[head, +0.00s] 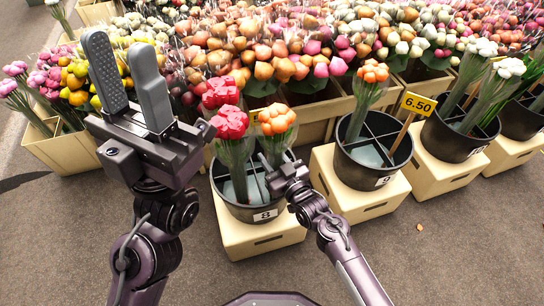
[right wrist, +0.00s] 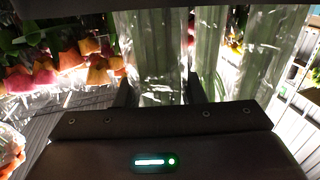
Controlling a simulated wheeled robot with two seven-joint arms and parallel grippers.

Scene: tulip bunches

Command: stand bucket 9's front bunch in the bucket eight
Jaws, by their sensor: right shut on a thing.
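Bucket 8 (head: 232,211) is a black divided tub with an "8" label, on a cream block. Two red bunches (head: 229,122) stand on its left side. My right gripper (head: 268,168) is shut on the wrapped stems of an orange bunch (head: 277,119), upright over the right part of bucket 8. The gripper hides its lower stems, so I cannot tell if they touch the bottom. The right wrist view shows the wrapped stems (right wrist: 152,55) between the fingers. Bucket 9 (head: 358,172) has one orange bunch (head: 374,73) at its back. My left gripper (head: 122,62) is open and empty, raised at left.
A yellow 6.50 price sign (head: 418,104) stands by bucket 9. Another black bucket (head: 455,141) with white bunches is further right. Cream crates (head: 58,150) packed with flowers line the back.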

